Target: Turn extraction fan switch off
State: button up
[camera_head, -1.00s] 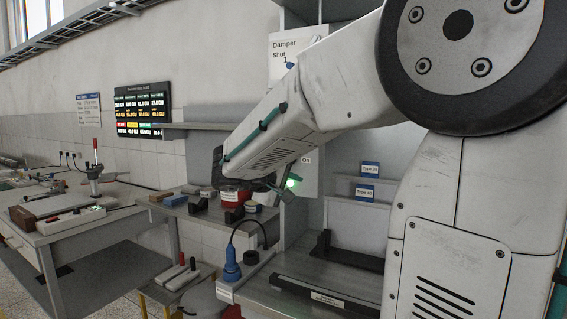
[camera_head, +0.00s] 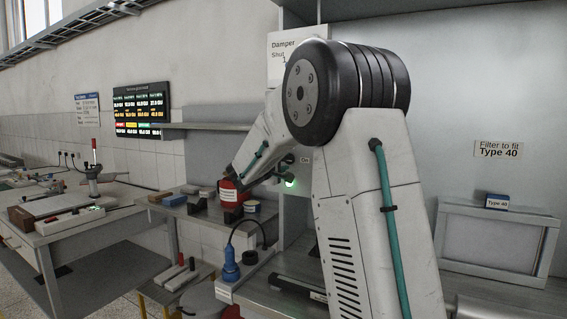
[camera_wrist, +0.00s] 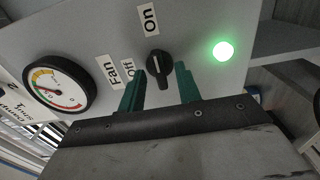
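The black fan switch knob (camera_wrist: 158,68) is in the middle of the wrist view. Its pale pointer line points up toward the "On" label (camera_wrist: 149,18). The "Off" label (camera_wrist: 127,69) and "Fan" label (camera_wrist: 112,72) are to its left. A green lamp (camera_wrist: 223,51) glows to the right. My gripper (camera_wrist: 160,80) is open, with one green finger on each side of the knob's lower part. I cannot tell whether the fingers touch it. In the head view the lamp (camera_head: 290,183) shows beside my arm; the gripper is hard to make out there.
A round gauge (camera_wrist: 59,84) is left of the switch in the wrist view. In the head view, a damper panel (camera_head: 284,48) is above, a filter frame (camera_head: 548,245) stands at right, and a bench (camera_head: 118,209) with tools is at left.

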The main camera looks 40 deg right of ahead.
jog(key=shift+d, duration=0.15)
grip_shut()
jog(key=shift+n, duration=0.3)
jog(key=n, duration=1.3)
jog(key=shift+f, duration=0.1)
jog(key=shift+n, duration=2.1)
